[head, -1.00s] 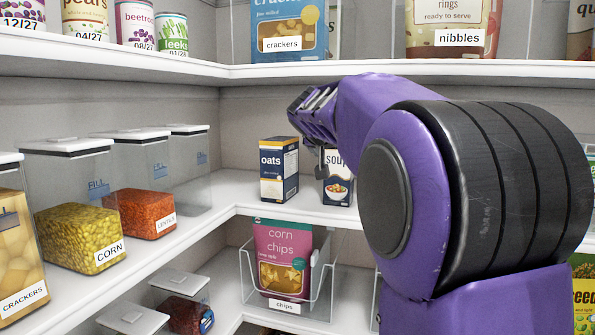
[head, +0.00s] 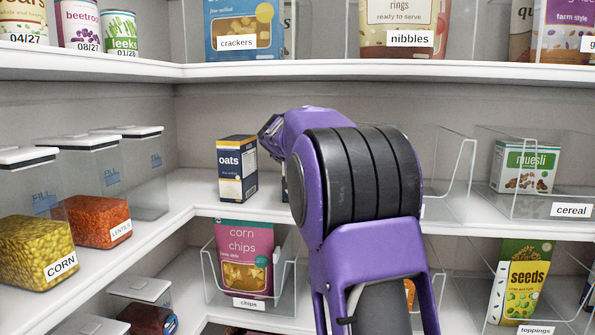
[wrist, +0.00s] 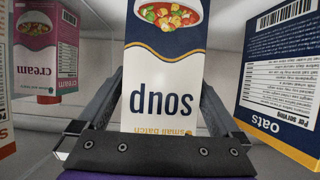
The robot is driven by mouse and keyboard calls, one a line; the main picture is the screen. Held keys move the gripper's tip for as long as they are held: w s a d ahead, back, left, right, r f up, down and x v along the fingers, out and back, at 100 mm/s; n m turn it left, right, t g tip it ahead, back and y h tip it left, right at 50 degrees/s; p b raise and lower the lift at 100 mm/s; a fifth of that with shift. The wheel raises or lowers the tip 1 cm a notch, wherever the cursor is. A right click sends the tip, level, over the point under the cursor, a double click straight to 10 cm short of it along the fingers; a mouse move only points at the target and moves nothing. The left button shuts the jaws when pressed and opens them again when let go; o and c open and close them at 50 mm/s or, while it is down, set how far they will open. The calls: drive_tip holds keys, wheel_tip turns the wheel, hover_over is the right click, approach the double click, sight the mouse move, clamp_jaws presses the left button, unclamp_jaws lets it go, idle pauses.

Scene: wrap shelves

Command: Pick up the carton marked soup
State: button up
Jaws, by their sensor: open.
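The soup carton (wrist: 162,75), white and dark blue with a bowl of soup pictured on it, fills the middle of the wrist view, its lettering upside down. My gripper (wrist: 160,88) is open, with one finger on each side of the carton. I cannot tell whether either finger touches it. In the head view my purple arm hides almost all of the carton, leaving only a dark sliver (head: 285,190) beside the oats carton.
The oats carton (head: 237,168) stands close beside the soup; it also shows in the wrist view (wrist: 282,80). A pink cream carton (wrist: 46,55) is on the other side. The upper shelf edge (head: 370,70) runs above my arm. A clear cereal bin (head: 530,205) stands to the right.

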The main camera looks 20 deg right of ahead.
clamp_jaws()
drive_tip(key=shift+r, duration=0.15)
